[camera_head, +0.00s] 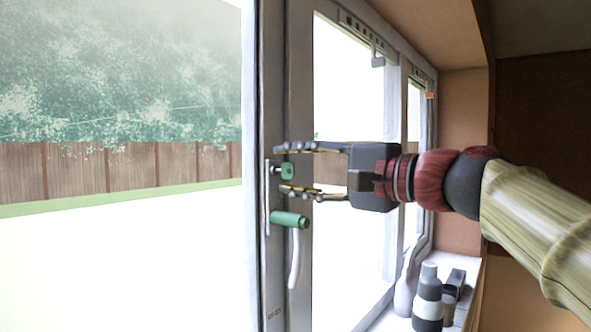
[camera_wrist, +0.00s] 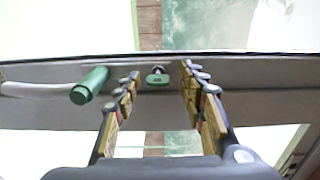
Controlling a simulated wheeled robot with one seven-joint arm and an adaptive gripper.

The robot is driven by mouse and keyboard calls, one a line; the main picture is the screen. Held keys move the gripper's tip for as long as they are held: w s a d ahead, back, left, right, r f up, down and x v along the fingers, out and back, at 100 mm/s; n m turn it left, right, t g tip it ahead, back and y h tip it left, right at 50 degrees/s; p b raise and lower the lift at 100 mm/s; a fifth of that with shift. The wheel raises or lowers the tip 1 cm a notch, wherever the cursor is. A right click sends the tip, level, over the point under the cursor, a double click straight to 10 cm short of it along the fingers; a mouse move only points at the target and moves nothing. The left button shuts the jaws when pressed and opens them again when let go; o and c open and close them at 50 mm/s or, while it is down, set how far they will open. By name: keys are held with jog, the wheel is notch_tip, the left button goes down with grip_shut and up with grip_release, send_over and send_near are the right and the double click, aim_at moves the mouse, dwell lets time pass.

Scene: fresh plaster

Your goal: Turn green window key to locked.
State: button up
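The green window key (camera_head: 288,171) sits in a lock on the window frame, above the green-and-white handle (camera_head: 290,220). In the wrist view the key (camera_wrist: 157,77) lies ahead, between the fingertips and near the far ends of the fingers. The handle's green part (camera_wrist: 90,86) is just left of the left finger there. My gripper (camera_head: 284,168) is open, with one finger above the key and one below it. It also shows in the wrist view (camera_wrist: 160,72), with clear gaps on both sides of the key. I cannot tell the lock's state.
The window frame (camera_head: 300,60) stands upright in front of my gripper. Several bottles (camera_head: 428,300) stand on the sill at the lower right. A small latch (camera_head: 377,56) hangs at the top of the window. A wooden fence (camera_head: 130,168) is outside.

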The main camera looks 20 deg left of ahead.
jog(key=shift+f, duration=0.1)
jog(key=v, duration=1.2)
